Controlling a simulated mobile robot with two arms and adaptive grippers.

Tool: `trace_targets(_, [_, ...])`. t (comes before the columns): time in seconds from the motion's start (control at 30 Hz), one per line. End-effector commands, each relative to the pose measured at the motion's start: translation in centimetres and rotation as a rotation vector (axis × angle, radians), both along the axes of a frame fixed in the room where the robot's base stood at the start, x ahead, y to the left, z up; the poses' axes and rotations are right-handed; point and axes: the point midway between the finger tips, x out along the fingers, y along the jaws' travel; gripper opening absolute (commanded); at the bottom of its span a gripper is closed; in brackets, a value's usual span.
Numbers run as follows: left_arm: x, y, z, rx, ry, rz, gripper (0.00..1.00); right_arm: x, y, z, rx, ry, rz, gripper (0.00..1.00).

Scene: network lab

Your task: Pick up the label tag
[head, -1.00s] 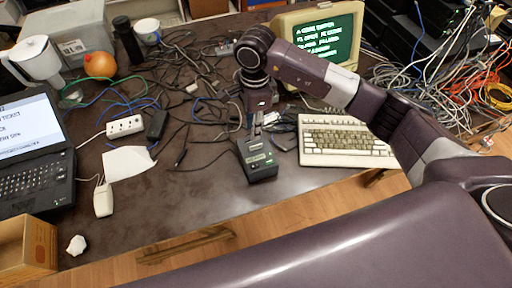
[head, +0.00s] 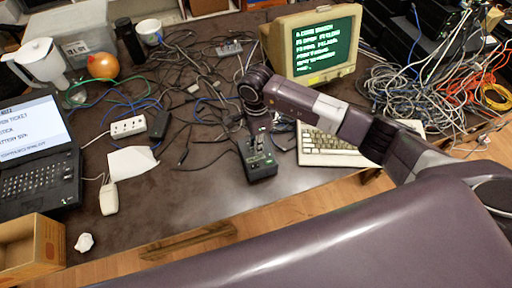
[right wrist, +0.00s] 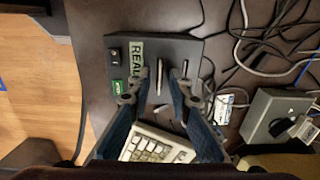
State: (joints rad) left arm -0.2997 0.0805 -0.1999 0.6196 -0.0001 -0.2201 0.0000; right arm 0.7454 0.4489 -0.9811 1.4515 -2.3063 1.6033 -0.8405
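A dark box-shaped device (head: 258,160) stands on the desk, below my right gripper (head: 257,126) in the head view. In the right wrist view its top has a pale green display (right wrist: 136,62) with partly covered lettering. A thin grey upright strip (right wrist: 159,76), which may be the label tag, shows between the fingertips of my right gripper (right wrist: 160,85). The fingers are open on both sides of it, with no clear contact. The strip is hard to make out in the head view. My left gripper is not in view.
A beige keyboard (head: 325,148) and a monitor (head: 318,45) stand to the right, partly behind my right arm. Tangled cables (head: 195,70) lie behind the device. A laptop (head: 38,150), power strip (head: 128,127) and paper (head: 132,162) are at left. The desk front is mostly clear.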

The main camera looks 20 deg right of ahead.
Motion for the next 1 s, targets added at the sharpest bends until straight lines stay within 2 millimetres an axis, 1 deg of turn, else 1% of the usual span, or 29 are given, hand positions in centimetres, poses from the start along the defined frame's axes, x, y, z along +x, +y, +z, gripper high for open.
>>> trace_targets(0.03, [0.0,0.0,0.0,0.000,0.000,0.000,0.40,0.0,0.0,0.0,0.000,0.000,0.000,0.10])
trace_targets(0.13, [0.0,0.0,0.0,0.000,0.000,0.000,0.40,0.0,0.0,0.0,0.000,0.000,0.000,0.00])
trace_targets(0.53, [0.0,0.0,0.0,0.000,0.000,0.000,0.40,0.0,0.0,0.1,0.000,0.000,0.000,0.00])
trace_targets(0.67, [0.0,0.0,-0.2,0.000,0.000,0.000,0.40,0.1,0.0,0.5,0.000,-0.002,0.001,0.00])
trace_targets(0.77, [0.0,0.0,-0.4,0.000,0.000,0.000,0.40,0.2,0.0,1.4,0.001,-0.004,0.001,0.00])
trace_targets(0.87, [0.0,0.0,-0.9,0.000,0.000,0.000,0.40,0.2,-0.1,2.9,-0.001,-0.006,0.001,0.00])
trace_targets(0.97, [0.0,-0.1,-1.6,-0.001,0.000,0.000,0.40,0.3,0.0,5.1,0.000,-0.008,0.002,0.00])
trace_targets(1.0, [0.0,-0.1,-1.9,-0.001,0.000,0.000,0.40,0.2,-0.1,6.1,-0.001,-0.009,0.003,0.00])
